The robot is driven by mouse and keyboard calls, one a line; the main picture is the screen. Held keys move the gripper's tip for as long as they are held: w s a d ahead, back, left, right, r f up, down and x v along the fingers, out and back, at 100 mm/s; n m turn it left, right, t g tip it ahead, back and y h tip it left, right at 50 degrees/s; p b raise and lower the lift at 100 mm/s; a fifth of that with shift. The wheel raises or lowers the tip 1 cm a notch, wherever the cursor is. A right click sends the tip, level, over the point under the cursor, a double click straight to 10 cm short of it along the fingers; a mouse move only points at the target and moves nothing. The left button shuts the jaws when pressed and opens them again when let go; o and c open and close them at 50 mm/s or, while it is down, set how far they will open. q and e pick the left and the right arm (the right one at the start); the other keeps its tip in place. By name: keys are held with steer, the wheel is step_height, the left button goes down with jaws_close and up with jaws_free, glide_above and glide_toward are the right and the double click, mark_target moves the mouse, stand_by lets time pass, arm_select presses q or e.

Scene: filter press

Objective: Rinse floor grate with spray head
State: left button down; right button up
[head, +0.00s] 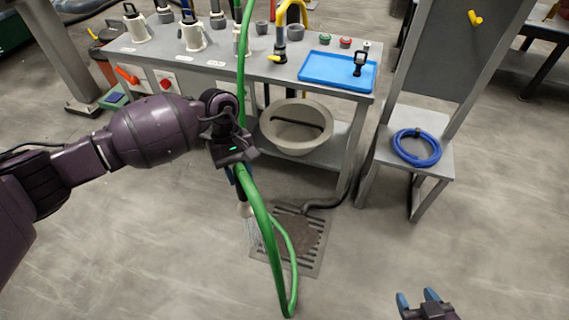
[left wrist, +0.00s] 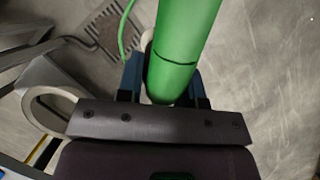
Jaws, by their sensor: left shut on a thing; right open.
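The floor grate (head: 312,262) is a dark slotted square in the floor, with a brown patch over its middle. It also shows at the top left of the left wrist view (left wrist: 106,36). My left gripper (head: 236,178) is shut on the spray head (head: 244,209), above the grate's left edge. Its pale nozzle points down, and whitish streaks like water fall from it near that edge. The green hose (head: 265,222) loops down in front of the grate and hides part of it; it also fills the middle of the left wrist view (left wrist: 182,50). My right gripper (head: 421,300) is open and empty at the bottom right.
A grey workbench (head: 225,62) stands behind the grate, with a blue tray (head: 325,70) on top and a round beige basin (head: 270,130) on its lower shelf. A dark drain hose (head: 328,203) reaches the grate. A coiled blue hose (head: 402,157) lies on a stand.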

arm_select(q)
steer(key=w+d+f+n+t+h+b, duration=0.2)
steer(key=w+d+f+n+b, duration=0.7)
steer(key=w+f, duration=0.3)
steer(key=w+a+b+x, duration=0.1)
steer(key=b+x, duration=0.2)
steer(key=x, duration=0.4)
steer(key=shift+w+d+f+t, duration=0.2)
steer(key=shift+w+f+t, duration=0.1)
steer(key=shift+w+f, duration=0.3)
arm_select(e)
step_height(320, 180, down, 8)
steer(key=a+n, duration=0.1)
steer(key=shift+y, duration=0.3)
arm_select(q)
steer(key=shift+s, duration=0.1)
